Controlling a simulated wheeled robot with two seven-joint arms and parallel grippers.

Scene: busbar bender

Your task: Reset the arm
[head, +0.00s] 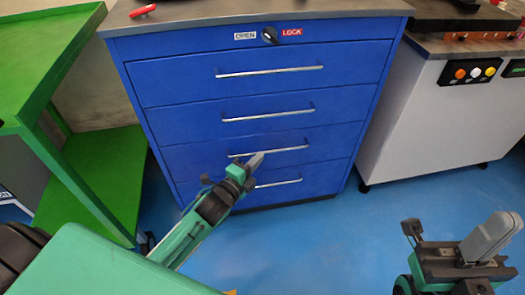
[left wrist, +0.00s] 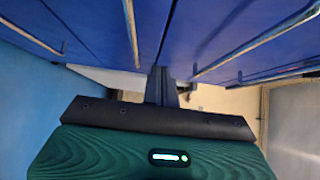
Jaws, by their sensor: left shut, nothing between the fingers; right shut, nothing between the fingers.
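My left arm reaches in from the left in the head view. Its gripper (head: 256,160) is shut and empty, with its tips in front of the third drawer handle (head: 280,149) of the blue cabinet (head: 250,100). The left wrist view shows the closed fingers (left wrist: 161,75) close to the blue drawer fronts, with handle bars on both sides; whether they touch anything I cannot tell. My right gripper (head: 497,232) is at the lower right in the head view, shut and empty, over the blue floor.
The cabinet's drawers look closed; an OPEN/LOCK knob (head: 270,35) sits at its top. A green shelf (head: 45,60) stands at the left. A white machine cabinet (head: 430,110) with coloured buttons stands at the right. The blue floor (head: 310,245) between my arms is clear.

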